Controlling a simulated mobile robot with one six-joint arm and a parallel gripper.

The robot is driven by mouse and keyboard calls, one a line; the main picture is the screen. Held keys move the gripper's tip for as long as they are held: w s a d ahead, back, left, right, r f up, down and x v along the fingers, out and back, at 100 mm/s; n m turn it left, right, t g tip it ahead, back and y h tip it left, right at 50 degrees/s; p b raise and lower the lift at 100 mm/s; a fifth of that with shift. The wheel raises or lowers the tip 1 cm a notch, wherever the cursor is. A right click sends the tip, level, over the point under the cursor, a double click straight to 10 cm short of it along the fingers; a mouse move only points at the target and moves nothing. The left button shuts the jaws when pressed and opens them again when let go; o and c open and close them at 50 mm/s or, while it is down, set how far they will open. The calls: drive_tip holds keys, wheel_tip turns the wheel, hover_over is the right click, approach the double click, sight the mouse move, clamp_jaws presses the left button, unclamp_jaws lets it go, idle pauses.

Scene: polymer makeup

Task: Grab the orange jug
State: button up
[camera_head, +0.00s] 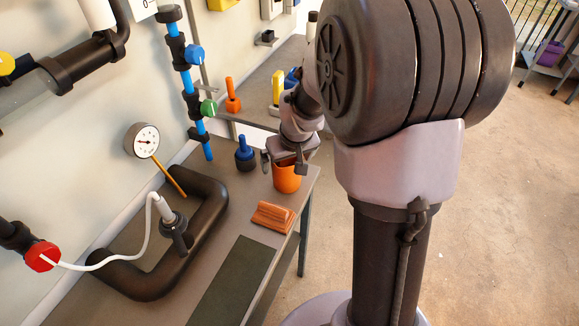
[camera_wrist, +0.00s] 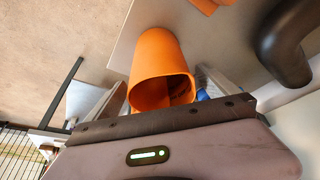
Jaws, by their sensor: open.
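The orange jug (camera_head: 287,181) stands upright near the right edge of the workbench (camera_head: 215,213). My gripper (camera_head: 284,163) is at the jug's top, with one finger at each side of it. In the wrist view the jug (camera_wrist: 154,58) fills the middle, its open mouth towards my gripper (camera_wrist: 166,92). The jaws are open, with the jug between the two fingers. I cannot tell whether either finger touches it. My palm hides part of the mouth's rim.
A ribbed orange block (camera_head: 272,217) lies in front of the jug. A dark blue bottle-like object (camera_head: 245,155) stands to its left. A thick black pipe loop (camera_head: 205,215) and a pressure gauge (camera_head: 146,140) are farther left. A dark green mat (camera_head: 235,280) lies in front.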

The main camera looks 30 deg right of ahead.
drive_tip(key=c, duration=1.5)
